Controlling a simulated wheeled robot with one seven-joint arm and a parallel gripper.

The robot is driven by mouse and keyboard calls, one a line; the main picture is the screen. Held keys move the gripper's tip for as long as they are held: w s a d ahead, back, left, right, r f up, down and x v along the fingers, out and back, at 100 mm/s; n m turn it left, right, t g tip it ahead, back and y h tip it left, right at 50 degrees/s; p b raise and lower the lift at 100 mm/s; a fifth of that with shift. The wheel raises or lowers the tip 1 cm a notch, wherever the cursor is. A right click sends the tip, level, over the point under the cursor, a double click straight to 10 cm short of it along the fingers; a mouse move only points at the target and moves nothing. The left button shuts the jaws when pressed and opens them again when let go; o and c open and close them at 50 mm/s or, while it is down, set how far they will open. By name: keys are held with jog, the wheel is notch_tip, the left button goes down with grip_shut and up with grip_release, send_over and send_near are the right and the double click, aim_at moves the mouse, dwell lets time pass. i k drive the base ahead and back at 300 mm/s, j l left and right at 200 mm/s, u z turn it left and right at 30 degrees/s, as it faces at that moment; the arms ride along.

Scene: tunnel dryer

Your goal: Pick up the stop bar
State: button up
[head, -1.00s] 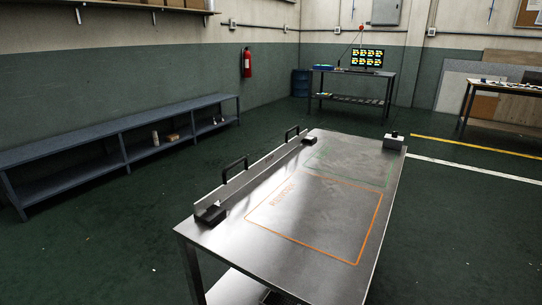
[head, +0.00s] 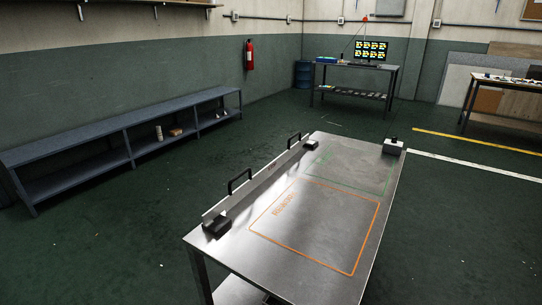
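The stop bar (head: 262,184) is a long, thin metal bar standing on edge along the left side of the steel table (head: 358,238). Two black loop handles, a near one (head: 239,180) and a far one (head: 293,142), rise from it. A black block (head: 216,227) sits at its near end, and another dark block (head: 310,145) is by its far end. My gripper is not in view.
The tabletop has an orange outlined area and a green one, both empty. A small box with a black knob (head: 393,146) stands at the table's far right corner. A long low bench (head: 75,147) runs along the left wall. Green floor is open around the table.

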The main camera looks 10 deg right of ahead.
aim_at(227, 203)
jog(key=i+j+u, duration=0.5)
jog(key=u, duration=0.2)
jog(key=i+u, duration=0.35)
jog(key=i+j+u, duration=0.25)
jog(key=i, duration=0.4)
jog(key=i+u, duration=0.3)
jog(key=i, duration=0.35)
jog(key=i+z, duration=0.4)
jog(key=i+j+z, duration=0.1)
jog(key=i+z, duration=0.25)
jog(key=i+j+z, duration=0.2)
jog(key=z, duration=0.2)
jog(key=i+j+z, duration=0.5)
jog(key=i+z, duration=0.2)
jog(key=z, duration=0.2)
jog(key=i+j+z, duration=0.25)
jog(key=z, duration=0.2)
jog(key=i+l, duration=0.1)
jog(key=l, duration=0.2)
